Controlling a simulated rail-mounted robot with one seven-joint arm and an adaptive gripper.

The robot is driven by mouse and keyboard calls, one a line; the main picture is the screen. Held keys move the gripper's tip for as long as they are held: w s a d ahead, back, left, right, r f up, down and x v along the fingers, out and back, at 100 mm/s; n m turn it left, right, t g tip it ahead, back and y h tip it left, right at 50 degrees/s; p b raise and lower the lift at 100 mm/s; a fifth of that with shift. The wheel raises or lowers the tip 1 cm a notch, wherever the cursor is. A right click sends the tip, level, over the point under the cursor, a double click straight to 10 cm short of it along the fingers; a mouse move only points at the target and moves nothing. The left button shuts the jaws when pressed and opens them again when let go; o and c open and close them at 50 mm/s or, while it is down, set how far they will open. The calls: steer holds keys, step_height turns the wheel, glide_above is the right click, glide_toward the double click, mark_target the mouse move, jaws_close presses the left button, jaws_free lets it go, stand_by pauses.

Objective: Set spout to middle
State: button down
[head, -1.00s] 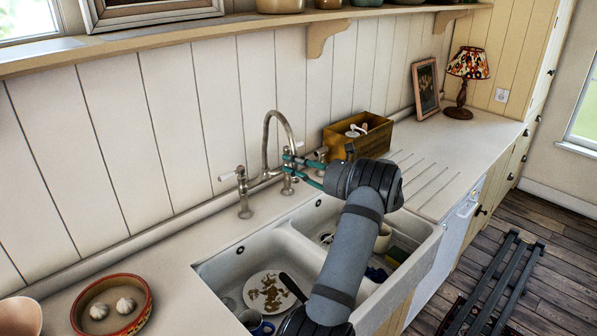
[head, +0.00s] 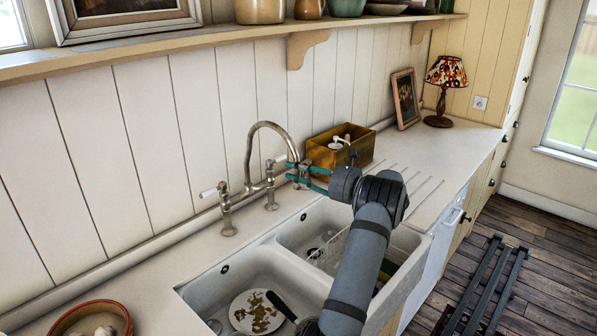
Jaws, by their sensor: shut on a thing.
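The spout (head: 268,126) is a tall curved metal pipe on the bridge tap (head: 227,205) behind the sink. It arches up from the tap and bends down to the right. My gripper (head: 292,172) reaches in from the right, its teal fingers shut on the down-turned end of the spout. The exact contact is small and partly hidden. The white double sink (head: 200,287) lies in front, with a divider (head: 268,247) between its two basins. The spout's outlet is hard to make out behind the fingers, so I cannot tell exactly which part of the sink it points at.
A plate (head: 257,313) with a dark-handled utensil lies in the left basin, and a white rack (head: 330,250) stands in the right one. A wooden box (head: 322,157) is close behind my gripper. A shelf (head: 230,46) runs above. The ribbed drainer (head: 425,190) is clear.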

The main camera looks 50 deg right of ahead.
steer(key=c, duration=1.5)
jaws_free()
steer(key=shift+c, duration=0.2)
steer(key=s+d, duration=0.2)
steer(key=s, duration=1)
steer(key=shift+w, duration=0.1)
